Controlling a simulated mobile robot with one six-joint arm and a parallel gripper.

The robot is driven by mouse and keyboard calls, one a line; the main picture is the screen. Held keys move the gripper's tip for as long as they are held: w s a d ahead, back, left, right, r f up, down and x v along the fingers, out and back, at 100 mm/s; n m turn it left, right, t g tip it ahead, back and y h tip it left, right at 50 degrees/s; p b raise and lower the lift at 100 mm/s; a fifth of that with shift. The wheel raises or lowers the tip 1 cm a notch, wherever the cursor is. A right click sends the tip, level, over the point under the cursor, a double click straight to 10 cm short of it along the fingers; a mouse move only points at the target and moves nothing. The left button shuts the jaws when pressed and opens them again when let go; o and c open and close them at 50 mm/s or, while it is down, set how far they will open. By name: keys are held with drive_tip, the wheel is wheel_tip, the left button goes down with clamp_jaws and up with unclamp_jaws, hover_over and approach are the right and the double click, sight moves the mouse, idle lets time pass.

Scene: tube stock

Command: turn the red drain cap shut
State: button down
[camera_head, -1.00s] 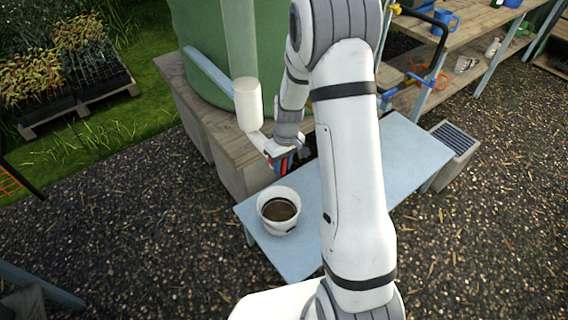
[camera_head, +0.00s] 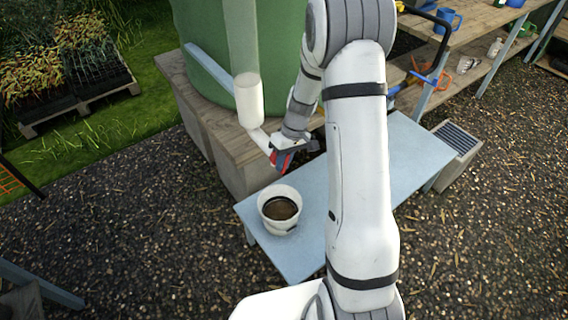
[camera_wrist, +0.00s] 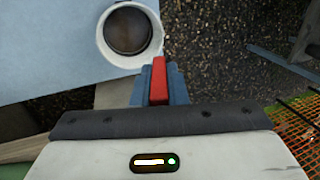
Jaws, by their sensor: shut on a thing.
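The red drain cap (camera_wrist: 158,80) is between the two blue fingers of my gripper (camera_wrist: 159,87), which is shut on it. In the head view the red cap (camera_head: 275,159) shows at the lower end of the white elbow pipe (camera_head: 259,137), mostly covered by my gripper (camera_head: 281,160). A pale upright tube (camera_head: 243,45) runs down into this pipe, its lower part filled white. I cannot see the cap's thread or how far it is turned.
A white bucket (camera_head: 266,213) of brown liquid stands below the cap on a light blue bench (camera_head: 304,197). A large green tank (camera_head: 203,33) stands behind on a wooden platform (camera_head: 218,123). A shelf (camera_head: 478,25) with mugs and tools is at right.

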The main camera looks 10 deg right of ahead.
drive_tip(key=y+b, duration=0.1)
drive_tip(key=g+y+b, duration=0.1)
drive_tip(key=y, duration=0.1)
drive_tip(key=shift+w+d+f, duration=0.1)
drive_tip(key=shift+d+f, duration=0.05)
drive_tip(key=shift+f, duration=0.1)
drive_tip(key=g+y+b, duration=0.1)
drive_tip(key=y+b, duration=0.1)
drive_tip(key=y, duration=0.1)
drive_tip(key=shift+g+y, duration=0.3)
drive_tip(key=shift+g, duration=0.1)
drive_tip(key=g+y+b, duration=0.1)
drive_tip(key=y, duration=0.2)
drive_tip(key=shift+r+g+y+b, duration=0.15)
drive_tip(key=shift+g+y+b, duration=0.7)
drive_tip(key=shift+y, duration=1.05)
drive_tip(key=c, duration=1.4)
unclamp_jaws()
drive_tip(key=shift+c, duration=0.2)
drive_tip(key=shift+r, duration=0.1)
